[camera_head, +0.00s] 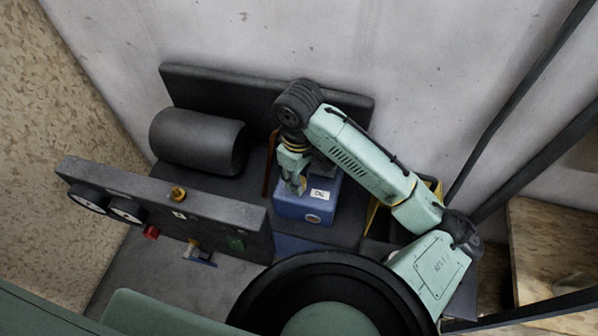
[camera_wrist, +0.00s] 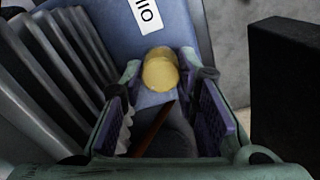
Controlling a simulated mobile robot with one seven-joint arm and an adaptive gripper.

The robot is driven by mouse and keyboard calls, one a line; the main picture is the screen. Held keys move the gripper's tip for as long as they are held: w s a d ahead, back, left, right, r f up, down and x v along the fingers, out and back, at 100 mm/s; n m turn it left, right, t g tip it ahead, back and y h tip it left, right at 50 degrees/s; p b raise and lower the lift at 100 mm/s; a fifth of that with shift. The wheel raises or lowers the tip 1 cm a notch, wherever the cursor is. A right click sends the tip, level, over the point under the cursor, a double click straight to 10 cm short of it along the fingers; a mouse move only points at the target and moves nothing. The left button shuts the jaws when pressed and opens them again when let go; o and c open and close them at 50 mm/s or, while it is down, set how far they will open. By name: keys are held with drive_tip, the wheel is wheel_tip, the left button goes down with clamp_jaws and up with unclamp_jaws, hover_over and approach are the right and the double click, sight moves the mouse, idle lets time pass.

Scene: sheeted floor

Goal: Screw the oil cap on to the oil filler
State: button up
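A yellow round cap (camera_wrist: 160,72) sits between the two fingertips of my gripper (camera_wrist: 161,70) in the wrist view. The fingertips lie close against both of its sides. In the head view my gripper (camera_head: 296,184) points down at the front left of a blue box (camera_head: 291,208) with a white OIL label (camera_head: 319,194). The box and its label also show just beyond the cap in the wrist view. The oil filler is not clearly seen. I cannot tell whether the cap touches anything below it.
A grey panel (camera_head: 222,208) with gauges and a brass knob-like piece (camera_head: 178,193) stands at the left. A dark cylinder (camera_head: 198,141) lies behind it. A dark upright plate (camera_head: 225,92) stands at the back. A brownish strip (camera_head: 270,163) rises left of the gripper.

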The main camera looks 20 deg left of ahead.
drive_tip(key=o, duration=0.5)
wheel_tip(320, 180, up, 12)
idle(0.6)
